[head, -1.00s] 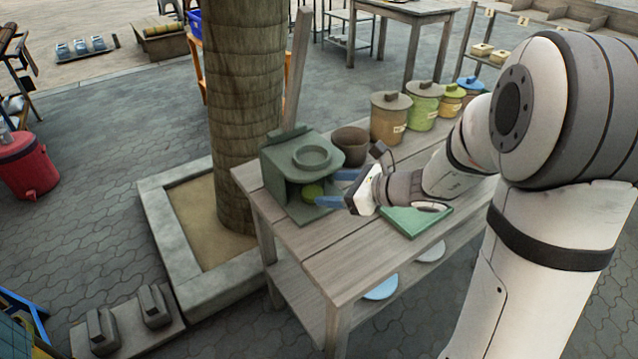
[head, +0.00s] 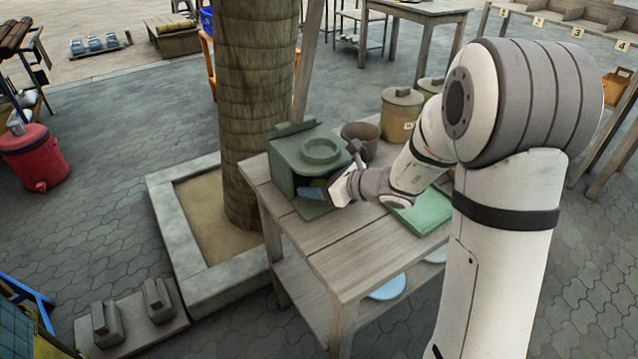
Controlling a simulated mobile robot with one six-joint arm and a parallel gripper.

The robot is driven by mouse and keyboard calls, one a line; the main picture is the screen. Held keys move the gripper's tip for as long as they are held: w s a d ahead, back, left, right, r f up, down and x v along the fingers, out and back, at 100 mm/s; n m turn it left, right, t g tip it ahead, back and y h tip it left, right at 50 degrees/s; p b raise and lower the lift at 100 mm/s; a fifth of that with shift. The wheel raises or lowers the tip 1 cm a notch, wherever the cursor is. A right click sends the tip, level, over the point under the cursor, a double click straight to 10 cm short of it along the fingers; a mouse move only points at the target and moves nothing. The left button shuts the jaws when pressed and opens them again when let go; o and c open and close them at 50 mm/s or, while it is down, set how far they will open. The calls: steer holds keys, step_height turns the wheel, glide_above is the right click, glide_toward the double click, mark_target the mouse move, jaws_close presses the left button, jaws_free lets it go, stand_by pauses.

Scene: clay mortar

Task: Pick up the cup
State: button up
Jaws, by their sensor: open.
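A dark green box-like stand (head: 283,165) with a round ring on top and an open front is on the wooden table. My gripper (head: 311,189) has its blue fingers at the open front of this stand, reaching inside. It is open, and no object shows clearly between the fingers.
A green board (head: 424,212) lies on the wooden table (head: 350,246) under my arm. Tan (head: 401,112) and green lidded jars stand at the back, partly hidden by my arm. A tree trunk (head: 257,110) rises left of the table. Light blue discs (head: 388,287) are on the lower shelf.

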steer(key=shift+c, duration=0.5)
steer(key=c, duration=0.7)
steer(key=shift+o, duration=0.2)
steer(key=shift+r, duration=0.15)
